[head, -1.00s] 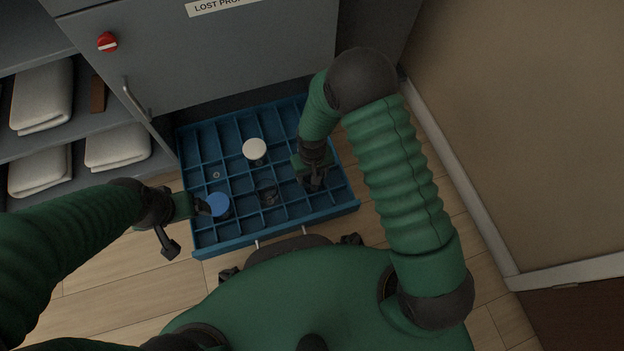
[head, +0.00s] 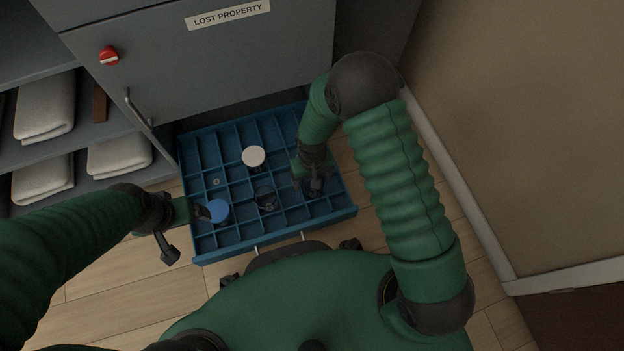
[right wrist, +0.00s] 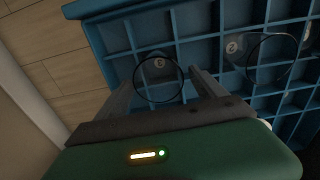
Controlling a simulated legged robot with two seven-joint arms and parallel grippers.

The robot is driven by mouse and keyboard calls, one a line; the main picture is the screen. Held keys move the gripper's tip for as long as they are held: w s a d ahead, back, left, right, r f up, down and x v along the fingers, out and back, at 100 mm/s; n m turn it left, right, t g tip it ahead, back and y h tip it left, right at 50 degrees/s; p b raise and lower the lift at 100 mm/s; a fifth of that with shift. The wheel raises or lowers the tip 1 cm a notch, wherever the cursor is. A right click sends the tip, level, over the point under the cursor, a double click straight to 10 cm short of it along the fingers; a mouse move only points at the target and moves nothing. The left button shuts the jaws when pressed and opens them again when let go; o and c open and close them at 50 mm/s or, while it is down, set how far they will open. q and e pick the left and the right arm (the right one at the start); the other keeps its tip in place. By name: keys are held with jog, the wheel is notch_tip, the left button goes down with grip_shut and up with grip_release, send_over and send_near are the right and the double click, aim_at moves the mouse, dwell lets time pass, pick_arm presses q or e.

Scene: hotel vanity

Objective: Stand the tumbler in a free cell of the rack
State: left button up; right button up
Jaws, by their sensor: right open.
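The rack is a blue tray of square cells (head: 198,252), low in front of the grey cabinet. A clear tumbler (head: 266,207) stands in a middle cell. A second clear tumbler is under my right gripper (head: 314,184). In the right wrist view its round rim (right wrist: 158,101) lies between the two spread fingers, with a "3" disc seen through it; whether they touch it I cannot tell. The tumbler with a "2" disc (right wrist: 272,62) is to the right there. My left gripper (head: 190,225) is beside the rack's left edge; its fingers are unclear.
A white-topped item (head: 253,157) and a blue-topped item (head: 217,210) stand in other cells. A small disc (head: 216,182) lies in a left cell. Several cells look empty. Grey shelves with folded towels (head: 45,105) are at left, a wall (head: 510,120) at right.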

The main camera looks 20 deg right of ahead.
jog(key=s+d+r+t+p, duration=0.1)
jog(key=d+r+p, duration=0.1)
jog(key=r, duration=0.7)
jog(key=s+d+r+p, duration=0.1)
jog(key=s+r+p, duration=0.15)
jog(key=r, duration=0.75)
pick_arm(q)
jog(key=w+v, duration=0.1)
jog(key=v, duration=0.5)
jog(key=shift+r, duration=0.2)
pick_arm(e)
jog(key=s+d+r+t, duration=0.1)
jog(key=s+d+r, duration=0.3)
jog(key=s+r, duration=0.2)
jog(key=shift+s+r+m, duration=0.3)
jog(key=shift+r, duration=0.4)
jog(key=shift+a, duration=0.1)
